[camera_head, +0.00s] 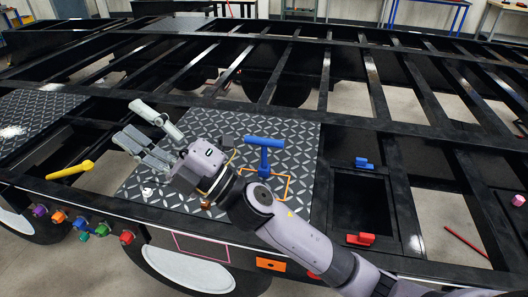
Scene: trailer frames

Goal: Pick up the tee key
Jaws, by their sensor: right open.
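The tee key (264,142) is blue and T-shaped. It stands upright on the diamond-plate panel (300,150), with its crossbar on top and its lower end within an orange outline. My right arm comes in from the lower right and passes in front of the panel. My right gripper (133,123) is open and empty, pointing to the upper left. It is left of the tee key and apart from it. My left gripper is not in view.
The black trailer frame has open gaps between its crossbars. A yellow tool (70,170) lies at the left edge. A blue clamp-like piece (363,163) and a red one (361,239) sit at right. Several coloured knobs line the front left.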

